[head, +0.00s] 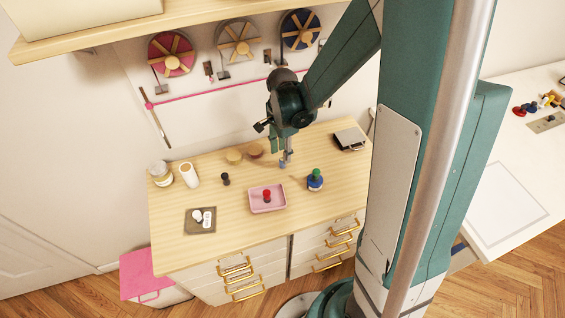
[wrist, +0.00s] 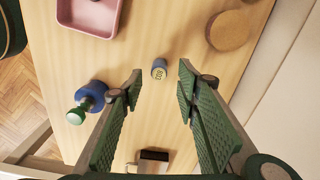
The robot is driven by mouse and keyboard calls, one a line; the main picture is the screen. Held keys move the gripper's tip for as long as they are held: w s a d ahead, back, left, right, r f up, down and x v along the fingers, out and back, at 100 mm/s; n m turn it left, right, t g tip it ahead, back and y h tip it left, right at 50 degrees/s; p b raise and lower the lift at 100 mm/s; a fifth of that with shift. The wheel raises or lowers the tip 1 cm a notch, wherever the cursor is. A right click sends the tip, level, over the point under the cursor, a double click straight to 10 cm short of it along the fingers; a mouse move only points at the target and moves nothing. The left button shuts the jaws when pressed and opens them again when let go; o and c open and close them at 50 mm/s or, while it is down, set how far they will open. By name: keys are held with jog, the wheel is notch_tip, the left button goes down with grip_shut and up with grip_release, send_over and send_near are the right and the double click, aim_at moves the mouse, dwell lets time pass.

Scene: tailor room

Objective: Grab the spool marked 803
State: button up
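A small grey-blue spool (wrist: 159,69) with a yellow label stands on the wooden table; the digits look like 803 but are small. In the wrist view it shows between the tips of my gripper (wrist: 160,78), apart from both fingers. The fingers are spread wide with nothing held. In the head view my gripper (head: 287,154) points down just above the spool (head: 282,164), near the back of the table, and partly overlaps it.
A pink tray (head: 256,209) with a red spool (head: 267,196) stands in front. A blue and green item (head: 315,180) is to the right. Cork discs (head: 234,156), a black spool (head: 225,179), jars (head: 161,174) and a black-and-silver box (head: 349,140) are around. Wall reels (head: 171,54) hang behind.

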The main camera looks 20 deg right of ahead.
jog(key=shift+s+f, duration=0.1)
jog(key=shift+f, duration=1.9)
jog(key=c, duration=0.8)
